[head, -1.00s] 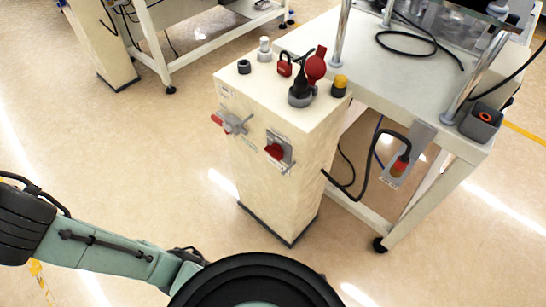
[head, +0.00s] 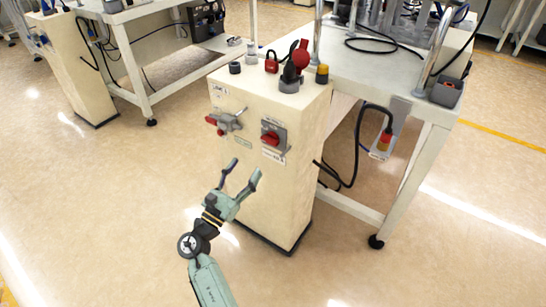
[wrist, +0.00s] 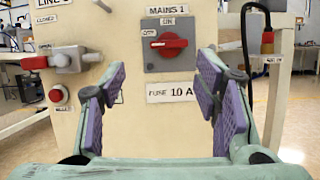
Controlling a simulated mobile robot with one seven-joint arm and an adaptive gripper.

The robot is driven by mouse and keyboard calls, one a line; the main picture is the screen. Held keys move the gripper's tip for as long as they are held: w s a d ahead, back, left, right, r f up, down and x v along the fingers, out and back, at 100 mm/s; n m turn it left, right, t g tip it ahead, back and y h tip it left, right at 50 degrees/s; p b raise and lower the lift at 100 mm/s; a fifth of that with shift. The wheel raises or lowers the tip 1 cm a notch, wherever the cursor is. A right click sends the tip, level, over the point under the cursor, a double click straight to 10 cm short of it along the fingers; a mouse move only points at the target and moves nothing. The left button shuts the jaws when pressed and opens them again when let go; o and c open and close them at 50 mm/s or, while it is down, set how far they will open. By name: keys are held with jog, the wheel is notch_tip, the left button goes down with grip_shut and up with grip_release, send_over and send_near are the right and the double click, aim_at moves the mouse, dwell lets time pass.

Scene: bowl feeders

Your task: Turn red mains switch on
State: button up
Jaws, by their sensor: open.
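The red mains switch (head: 271,136) is on the front of the cream cabinet, at its right side. In the wrist view the red switch (wrist: 169,44) sits on a grey square plate under a "MAINS 1" label, with an "ON" mark above. Its handle lies roughly level, with a small label at its left end. My gripper (head: 245,168) is open and empty in front of the cabinet, below and left of the switch in the head view. In the wrist view my open gripper (wrist: 162,78) shows purple-padded fingers either side of the view, with the switch between and beyond them, apart from it.
A grey valve with a red handle (head: 224,122) is left of the switch; a red button (wrist: 57,95) is below it. The cabinet (head: 265,195) has a red padlock (head: 271,62) and a plug on top. A white table (head: 380,70) with a hanging cable adjoins it.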

aim_at(268, 143)
jog(key=d+x, duration=0.1)
jog(key=x, duration=0.9)
jog(key=shift+d+n, duration=0.2)
jog(key=shift+n, duration=0.1)
jog(key=shift+s, duration=0.1)
jog(key=shift+c, duration=0.2)
jog(key=c, duration=0.8)
